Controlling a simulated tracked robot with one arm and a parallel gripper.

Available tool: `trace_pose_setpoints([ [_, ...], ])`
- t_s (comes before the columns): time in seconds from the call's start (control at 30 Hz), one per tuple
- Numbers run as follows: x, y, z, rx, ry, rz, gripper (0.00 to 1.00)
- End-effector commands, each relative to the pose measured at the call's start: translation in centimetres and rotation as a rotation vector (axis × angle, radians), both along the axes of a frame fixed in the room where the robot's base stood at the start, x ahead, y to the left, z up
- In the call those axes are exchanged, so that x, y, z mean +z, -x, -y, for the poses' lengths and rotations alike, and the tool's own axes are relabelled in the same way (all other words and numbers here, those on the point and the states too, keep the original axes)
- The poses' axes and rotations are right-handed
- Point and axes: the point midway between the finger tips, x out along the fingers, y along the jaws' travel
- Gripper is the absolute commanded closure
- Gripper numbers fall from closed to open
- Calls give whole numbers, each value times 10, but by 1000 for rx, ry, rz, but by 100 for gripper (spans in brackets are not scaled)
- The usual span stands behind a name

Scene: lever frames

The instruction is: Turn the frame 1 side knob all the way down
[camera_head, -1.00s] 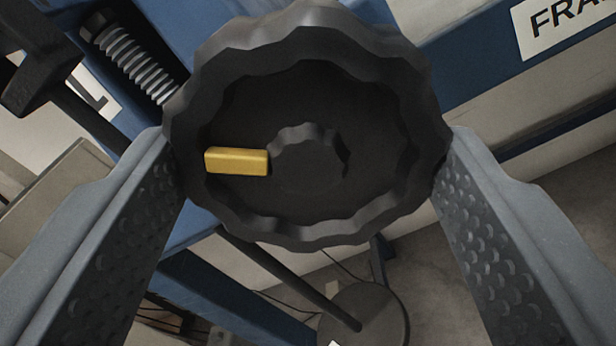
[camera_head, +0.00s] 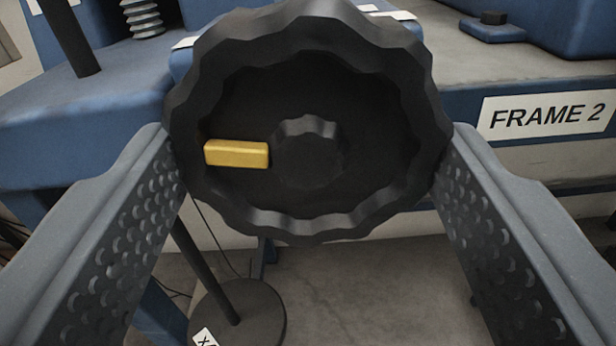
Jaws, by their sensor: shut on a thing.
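A large black scalloped knob (camera_head: 320,85) fills the middle of the view, its round face toward me. A yellow marker bar (camera_head: 236,154) on its face points left in the picture from the small central hub (camera_head: 308,152). My gripper (camera_head: 308,148) is shut on the knob, one finger on its left rim and one on its right. No label for frame 1 can be read. The shaft and mount behind the knob are hidden by it.
A "FRAME 2" sign (camera_head: 546,115) is on a blue and beige beam at right. A blue bench part (camera_head: 80,135) and a dark rod (camera_head: 68,38) are at left. A round dark base with a pole (camera_head: 238,312) stands on the grey floor below.

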Motion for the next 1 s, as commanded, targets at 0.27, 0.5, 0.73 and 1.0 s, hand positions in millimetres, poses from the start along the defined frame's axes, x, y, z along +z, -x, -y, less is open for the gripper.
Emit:
trace_pose_setpoints([
  [0.27,-6,2,1,1,4,-10,60],
  [0.5,-4,1,1,0,2,-6,15],
  [0.73,-2,3,0,0,1,-3,15],
  [1.0,-2,35,-4,5,2,-5,15],
])
